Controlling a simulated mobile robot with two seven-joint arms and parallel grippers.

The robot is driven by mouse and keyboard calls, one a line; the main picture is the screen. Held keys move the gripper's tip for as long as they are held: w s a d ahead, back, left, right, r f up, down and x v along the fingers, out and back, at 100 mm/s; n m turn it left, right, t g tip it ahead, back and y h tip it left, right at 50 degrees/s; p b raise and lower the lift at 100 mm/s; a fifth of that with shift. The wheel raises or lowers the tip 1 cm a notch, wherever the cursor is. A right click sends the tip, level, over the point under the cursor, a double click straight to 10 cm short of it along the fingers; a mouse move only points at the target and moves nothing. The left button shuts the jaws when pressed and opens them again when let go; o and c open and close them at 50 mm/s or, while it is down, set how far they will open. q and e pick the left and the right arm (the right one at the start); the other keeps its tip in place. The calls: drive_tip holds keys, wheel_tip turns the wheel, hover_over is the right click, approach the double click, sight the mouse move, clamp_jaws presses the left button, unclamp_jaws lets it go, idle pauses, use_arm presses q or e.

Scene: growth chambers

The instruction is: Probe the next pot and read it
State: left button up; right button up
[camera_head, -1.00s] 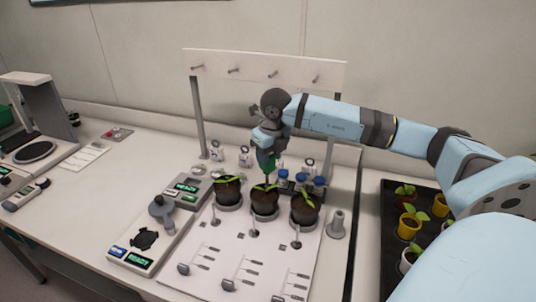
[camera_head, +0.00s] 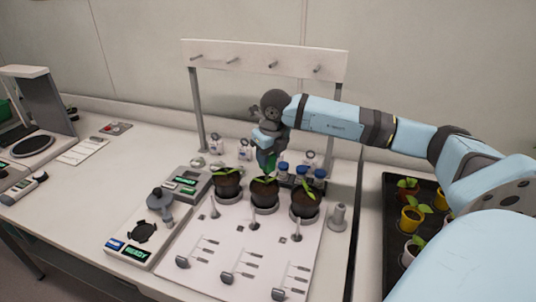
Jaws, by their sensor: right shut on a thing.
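Three dark pots with green seedlings stand in a row on grey round holders: a left pot (camera_head: 227,186), a middle pot (camera_head: 264,196) and a right pot (camera_head: 304,206). My right gripper (camera_head: 267,153) is shut on a green probe (camera_head: 270,164), held upright just above and behind the middle pot's seedling. The probe's lower end is too small and partly hidden, so I cannot tell whether it touches the soil. A grey meter box (camera_head: 187,185) with lit green displays sits left of the pots. My left gripper is not in view.
A white device (camera_head: 140,237) with a green display stands front left. A white pegged rack (camera_head: 265,62) rises behind. Blue-capped bottles (camera_head: 301,172) stand close behind the pots. A black tray (camera_head: 385,240) with yellow, red and white pots lies right.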

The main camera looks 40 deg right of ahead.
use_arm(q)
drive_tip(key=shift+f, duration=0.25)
use_arm(e)
drive_tip(key=shift+f, duration=0.4)
drive_tip(key=o, duration=1.1)
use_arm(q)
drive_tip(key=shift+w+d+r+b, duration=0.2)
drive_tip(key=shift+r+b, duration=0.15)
use_arm(e)
wheel_tip(320, 180, up, 14)
drive_tip(key=s, duration=0.2)
drive_tip(key=shift+s+f, duration=0.2)
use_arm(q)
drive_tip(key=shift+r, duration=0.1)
use_arm(e)
drive_tip(key=shift+a+r, duration=0.1)
drive_tip(key=shift+r, duration=0.05)
